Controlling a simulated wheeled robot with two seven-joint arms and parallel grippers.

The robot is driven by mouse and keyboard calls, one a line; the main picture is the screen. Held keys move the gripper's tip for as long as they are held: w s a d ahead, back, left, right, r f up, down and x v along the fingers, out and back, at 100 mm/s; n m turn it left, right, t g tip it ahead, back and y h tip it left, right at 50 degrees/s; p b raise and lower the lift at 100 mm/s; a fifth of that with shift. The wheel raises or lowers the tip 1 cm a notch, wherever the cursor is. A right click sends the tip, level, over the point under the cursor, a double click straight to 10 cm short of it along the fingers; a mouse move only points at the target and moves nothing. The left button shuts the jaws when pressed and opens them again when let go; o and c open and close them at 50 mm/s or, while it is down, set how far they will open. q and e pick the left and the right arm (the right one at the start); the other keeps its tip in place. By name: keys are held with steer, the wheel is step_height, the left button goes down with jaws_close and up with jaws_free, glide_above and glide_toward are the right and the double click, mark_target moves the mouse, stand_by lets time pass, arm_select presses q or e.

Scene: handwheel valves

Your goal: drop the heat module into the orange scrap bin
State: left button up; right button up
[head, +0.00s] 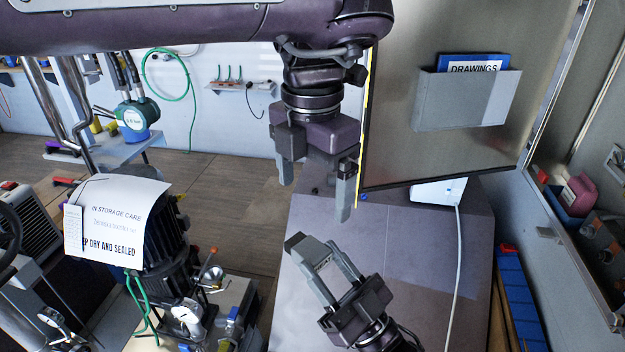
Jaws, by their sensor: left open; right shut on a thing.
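My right gripper (322,255) is in the lower middle of the head view, pointing up and to the left. It is shut on a small grey block with a light label that seems to read HEAT, the heat module (322,264). The fingers hide part of the module. It is held over a grey-purple flat surface; its exact height cannot be told. My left gripper (315,184) hangs above it, open and empty, fingers pointing down, apart from the module. I see no orange scrap bin in this view.
A finned motor (168,248) with a paper sign (117,218) stands at the left, among gauges and hoses. A panel (400,130) with a drawings holder (465,100) stands behind right. A white box (438,191) with a cable sits below it. The grey surface (420,240) is mostly clear.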

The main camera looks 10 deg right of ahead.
mark_target(312, 245)
arm_select(q)
step_height(312, 245, down, 12)
steer(key=shift+r, duration=0.1)
stand_by(0.4)
steer(key=shift+c, duration=0.2)
steer(key=c, duration=1)
steer(key=shift+c, duration=0.3)
arm_select(e)
steer(key=o, duration=1.1)
